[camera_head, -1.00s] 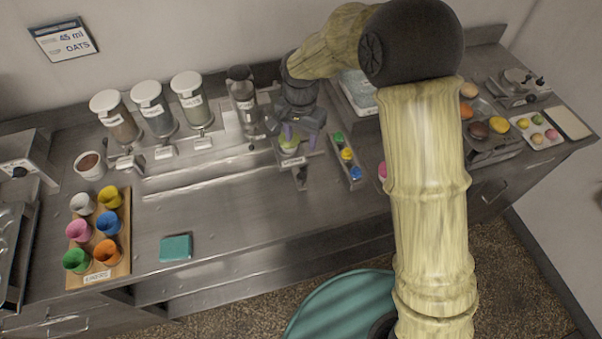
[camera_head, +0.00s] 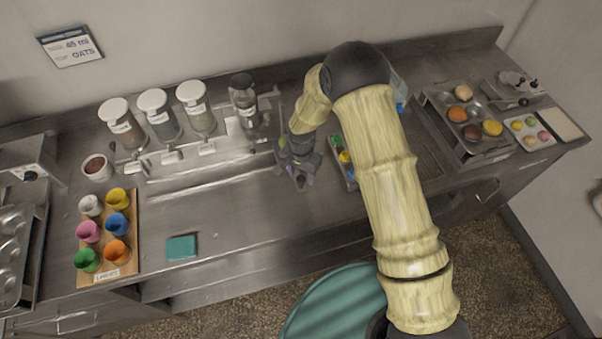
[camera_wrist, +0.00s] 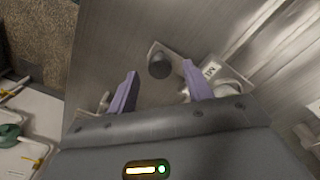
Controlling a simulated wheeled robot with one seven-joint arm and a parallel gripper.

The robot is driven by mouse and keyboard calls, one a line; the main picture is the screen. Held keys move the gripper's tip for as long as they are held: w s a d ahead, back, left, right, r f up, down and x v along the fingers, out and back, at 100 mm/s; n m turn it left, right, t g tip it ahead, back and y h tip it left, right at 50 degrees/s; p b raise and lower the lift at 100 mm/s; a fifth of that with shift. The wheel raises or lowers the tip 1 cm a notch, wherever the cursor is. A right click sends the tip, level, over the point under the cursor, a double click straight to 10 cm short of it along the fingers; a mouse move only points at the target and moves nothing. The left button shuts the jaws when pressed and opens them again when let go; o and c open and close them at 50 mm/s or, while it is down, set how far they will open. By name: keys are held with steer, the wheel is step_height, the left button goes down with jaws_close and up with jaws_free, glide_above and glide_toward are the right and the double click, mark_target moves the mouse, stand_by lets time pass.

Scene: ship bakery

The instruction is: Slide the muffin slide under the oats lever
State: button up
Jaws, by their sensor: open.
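My gripper (camera_head: 299,182) is open, low over the counter right of the dispensers. Its purple fingers (camera_wrist: 163,82) show in the wrist view. The muffin slide, a pale plate (camera_wrist: 177,58) with a dark round knob and a partly readable "MU" label, lies ahead of the fingers. The knob is roughly between the fingertips in that picture; contact cannot be told. In the head view my gripper hides most of the slide. Small levers (camera_head: 173,157) stick out below the lidded dispensers (camera_head: 159,114). Their labels are too small to tell which is oats.
A wall sign (camera_head: 71,46) reads 45 ml OATS. A wooden board (camera_head: 128,266) with several coloured cups and a teal cloth (camera_head: 181,247) lie at left. A narrow tray of coloured items (camera_head: 346,157) is close right of my gripper. The counter between is clear.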

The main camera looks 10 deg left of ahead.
steer(key=shift+f, duration=1.1)
jaws_close()
steer(key=shift+a, duration=0.1)
